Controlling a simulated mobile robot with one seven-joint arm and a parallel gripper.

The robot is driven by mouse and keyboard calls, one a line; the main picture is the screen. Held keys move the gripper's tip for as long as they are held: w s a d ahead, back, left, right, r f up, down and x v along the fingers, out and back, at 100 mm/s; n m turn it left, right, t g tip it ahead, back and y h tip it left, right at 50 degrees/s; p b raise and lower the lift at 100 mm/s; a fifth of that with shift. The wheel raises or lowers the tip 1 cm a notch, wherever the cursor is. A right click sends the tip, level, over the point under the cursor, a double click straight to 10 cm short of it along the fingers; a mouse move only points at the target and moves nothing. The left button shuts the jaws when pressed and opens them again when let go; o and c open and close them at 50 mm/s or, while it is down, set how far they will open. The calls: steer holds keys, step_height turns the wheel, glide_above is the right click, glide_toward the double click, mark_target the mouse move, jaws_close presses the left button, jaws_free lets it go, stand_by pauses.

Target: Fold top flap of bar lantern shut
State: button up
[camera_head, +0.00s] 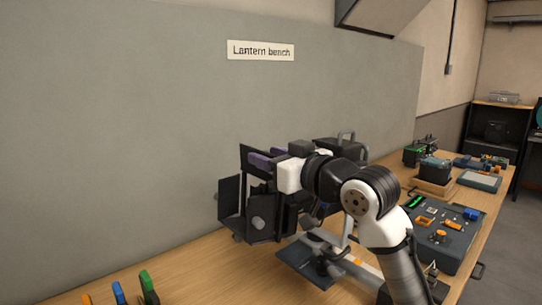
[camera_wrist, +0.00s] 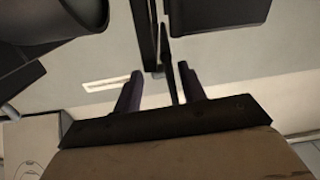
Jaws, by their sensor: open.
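The bar lantern is a black lamp with several dark flaps around its front, left of my arm in the head view. One lower flap (camera_head: 231,203) stands out at its left. A dark panel (camera_head: 245,158), probably the top flap, rises at the upper left beside my purple fingertips. My gripper (camera_head: 258,160) is at the lantern's upper side, fingers pointing left. In the wrist view the two fingers of my gripper (camera_wrist: 159,70) are apart, with a thin dark edge (camera_wrist: 172,65) showing between them. I cannot tell whether they touch it. My arm hides much of the lantern.
The lantern stands on the wooden bench (camera_head: 200,265) before a grey backboard (camera_head: 130,130). A dark control panel (camera_head: 440,230) lies to the right of my arm. Coloured clips (camera_head: 148,285) are at the front left. The bench's left part is mostly clear.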

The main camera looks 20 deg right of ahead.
steer(key=c, duration=0.8)
steer(key=shift+d+f+m, duration=0.1)
steer(key=shift+d+m, duration=0.15)
steer(key=shift+m, duration=0.45)
steer(key=shift+c, duration=0.3)
steer(key=o, duration=0.9)
steer(key=shift+w+d, duration=0.1)
steer(key=shift+c, duration=0.2)
steer(key=b+v, duration=0.3)
steer(key=v, duration=1.1)
